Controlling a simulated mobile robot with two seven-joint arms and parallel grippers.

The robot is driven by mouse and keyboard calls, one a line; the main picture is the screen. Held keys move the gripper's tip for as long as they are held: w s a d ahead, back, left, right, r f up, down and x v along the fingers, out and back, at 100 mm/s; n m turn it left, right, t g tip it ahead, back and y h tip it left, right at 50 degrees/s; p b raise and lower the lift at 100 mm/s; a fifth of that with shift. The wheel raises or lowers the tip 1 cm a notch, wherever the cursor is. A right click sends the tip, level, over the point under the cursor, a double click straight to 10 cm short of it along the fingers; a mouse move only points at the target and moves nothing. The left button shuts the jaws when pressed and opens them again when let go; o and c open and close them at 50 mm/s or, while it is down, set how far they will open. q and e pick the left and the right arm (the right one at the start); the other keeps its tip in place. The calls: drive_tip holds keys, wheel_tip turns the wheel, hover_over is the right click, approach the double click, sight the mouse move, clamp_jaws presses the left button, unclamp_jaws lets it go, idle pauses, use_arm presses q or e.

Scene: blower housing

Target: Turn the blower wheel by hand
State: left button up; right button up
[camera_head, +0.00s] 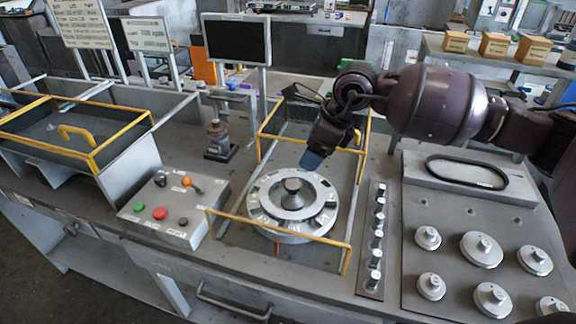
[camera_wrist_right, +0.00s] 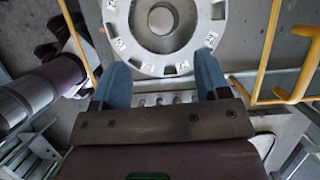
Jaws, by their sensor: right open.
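The blower wheel (camera_head: 291,200) is a round silver disc with marked slots around its rim and a raised centre hub (camera_head: 292,193). It lies flat inside a yellow-railed frame in the head view. In the right wrist view the wheel (camera_wrist_right: 197,40) fills the top middle, with its upper part cut off. My right gripper (camera_head: 313,160) points down at the wheel's far edge. Its two blue fingers (camera_wrist_right: 162,66) are apart, near the wheel's rim, with nothing held between them. I cannot tell whether a finger touches the rim.
Yellow rails (camera_head: 278,237) surround the wheel. A grey control box (camera_head: 174,208) with coloured buttons and an orange lever stands left. A knob strip (camera_head: 371,240) and a panel of round silver parts (camera_head: 455,240) lie right. A black monitor (camera_head: 237,40) stands behind.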

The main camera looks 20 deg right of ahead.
sight(294, 184)
drive_tip(key=x, duration=0.9)
drive_tip(key=shift+d+f, duration=0.1)
drive_tip(key=shift+f, duration=0.05)
use_arm(q)
drive_tip(key=shift+s+a, duration=0.15)
drive_tip(key=shift+s, duration=0.5)
use_arm(e)
drive_tip(key=shift+w+f, duration=0.1)
drive_tip(key=shift+f, duration=0.45)
use_arm(q)
drive_tip(key=shift+f, duration=0.1)
use_arm(e)
drive_tip(key=shift+c, duration=0.2)
